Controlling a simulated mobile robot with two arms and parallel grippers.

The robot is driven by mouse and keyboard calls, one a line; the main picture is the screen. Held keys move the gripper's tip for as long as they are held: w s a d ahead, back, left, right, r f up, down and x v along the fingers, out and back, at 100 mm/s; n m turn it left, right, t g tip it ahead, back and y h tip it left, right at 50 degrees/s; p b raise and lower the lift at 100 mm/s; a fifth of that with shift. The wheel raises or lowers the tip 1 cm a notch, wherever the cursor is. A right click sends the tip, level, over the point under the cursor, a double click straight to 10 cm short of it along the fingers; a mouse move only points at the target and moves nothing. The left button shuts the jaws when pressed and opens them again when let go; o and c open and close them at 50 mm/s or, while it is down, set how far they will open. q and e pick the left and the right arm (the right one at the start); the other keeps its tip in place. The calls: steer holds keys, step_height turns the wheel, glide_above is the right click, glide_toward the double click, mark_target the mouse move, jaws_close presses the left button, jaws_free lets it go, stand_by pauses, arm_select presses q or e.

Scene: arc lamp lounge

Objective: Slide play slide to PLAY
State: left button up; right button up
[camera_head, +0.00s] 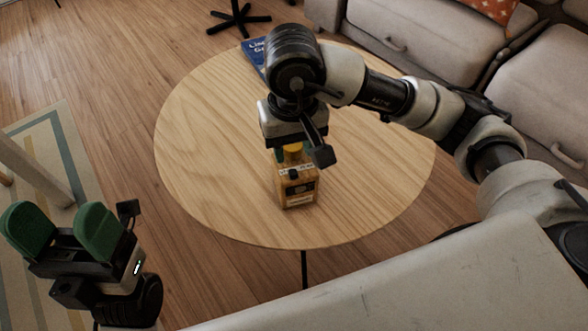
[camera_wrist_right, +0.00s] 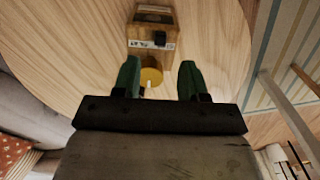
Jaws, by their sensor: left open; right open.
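A small wooden box device (camera_head: 299,190) stands on the round table, with a dark front panel and a white label strip. A small black block, perhaps the slide, sits by the strip (camera_wrist_right: 160,38); its setting is too small to tell. A yellow round knob (camera_head: 292,150) is at the device's far end. My right gripper (camera_wrist_right: 158,72) is open above it, green fingers on either side of the yellow knob (camera_wrist_right: 151,77) in the wrist view; contact cannot be told. My left gripper (camera_head: 60,214) is open and empty, off the table at the lower left.
The round wooden table (camera_head: 205,150) is mostly clear around the device. A blue book (camera_head: 254,50) lies at its far edge, partly hidden by my right arm. Grey sofas (camera_head: 420,35) stand at the upper right, and a striped rug (camera_head: 70,150) lies at left.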

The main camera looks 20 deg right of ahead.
mark_target(293, 172)
step_height(293, 172, down, 7)
steer(key=shift+r+b, duration=0.2)
steer(key=shift+b, duration=0.65)
jaws_close()
